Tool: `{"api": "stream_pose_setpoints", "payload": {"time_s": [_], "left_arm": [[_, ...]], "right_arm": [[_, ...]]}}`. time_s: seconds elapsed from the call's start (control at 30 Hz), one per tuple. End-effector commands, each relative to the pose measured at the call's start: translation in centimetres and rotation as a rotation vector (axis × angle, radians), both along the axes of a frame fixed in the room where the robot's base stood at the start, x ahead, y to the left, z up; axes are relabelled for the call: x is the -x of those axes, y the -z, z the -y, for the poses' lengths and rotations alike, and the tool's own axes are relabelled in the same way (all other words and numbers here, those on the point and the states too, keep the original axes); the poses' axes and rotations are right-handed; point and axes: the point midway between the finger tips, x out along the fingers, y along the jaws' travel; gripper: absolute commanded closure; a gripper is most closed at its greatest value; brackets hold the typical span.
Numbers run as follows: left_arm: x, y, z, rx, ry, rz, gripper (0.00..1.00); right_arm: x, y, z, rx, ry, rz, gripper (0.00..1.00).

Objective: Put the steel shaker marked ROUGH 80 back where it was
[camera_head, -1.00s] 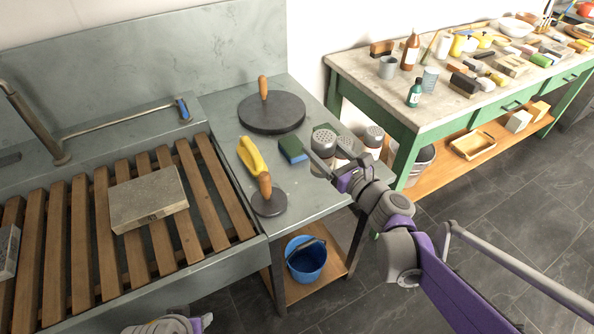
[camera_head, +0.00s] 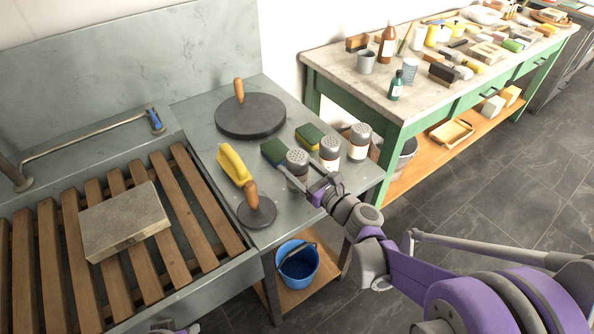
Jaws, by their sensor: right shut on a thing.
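Three steel shakers with perforated tops show at the right end of the grey side bench. My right gripper (camera_head: 306,182) is shut on the leftmost shaker (camera_head: 297,159), which looks upright. Its lower part is partly hidden by the fingers, and I cannot tell whether its base touches the bench. The middle shaker (camera_head: 330,149) and the right shaker (camera_head: 359,140) stand just behind it, with pale labels. No marking is readable at this size. Only a sliver of my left gripper (camera_head: 180,329) shows at the bottom edge, too little to tell its state.
Green sponges (camera_head: 273,151) (camera_head: 308,136) lie beside the shakers. A blue bucket (camera_head: 297,264) is below. A slatted rack (camera_head: 180,205) holds a stone (camera_head: 125,222).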

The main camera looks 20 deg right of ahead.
Motion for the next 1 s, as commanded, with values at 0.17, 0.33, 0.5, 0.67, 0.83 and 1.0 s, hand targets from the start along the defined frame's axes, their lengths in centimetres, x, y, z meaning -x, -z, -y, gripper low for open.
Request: {"api": "stream_pose_setpoints", "payload": {"time_s": [0.17,0.33,0.5,0.67,0.83,1.0], "left_arm": [[0.0,0.4,0.0,0.000,0.000,-0.001,0.50],[0.0,0.4,0.0,0.000,0.000,-0.001,0.50],[0.0,0.7,0.0,0.000,0.000,-0.002,0.50],[0.0,0.6,0.0,0.000,0.000,-0.002,0.50],[0.0,0.6,0.0,0.000,0.000,-0.002,0.50],[0.0,0.3,0.0,0.000,0.000,-0.001,0.50]], "right_arm": [[0.0,1.2,0.0,-0.001,0.000,0.000,0.92],[0.0,1.2,0.0,-0.001,0.000,0.000,0.92],[0.0,1.5,0.0,-0.001,0.000,0.000,0.15],[0.0,1.4,0.0,-0.001,0.000,0.000,0.00],[0.0,1.3,0.0,-0.001,0.000,0.000,0.00],[1.1,1.1,0.6,0.000,0.001,0.000,0.00]]}}
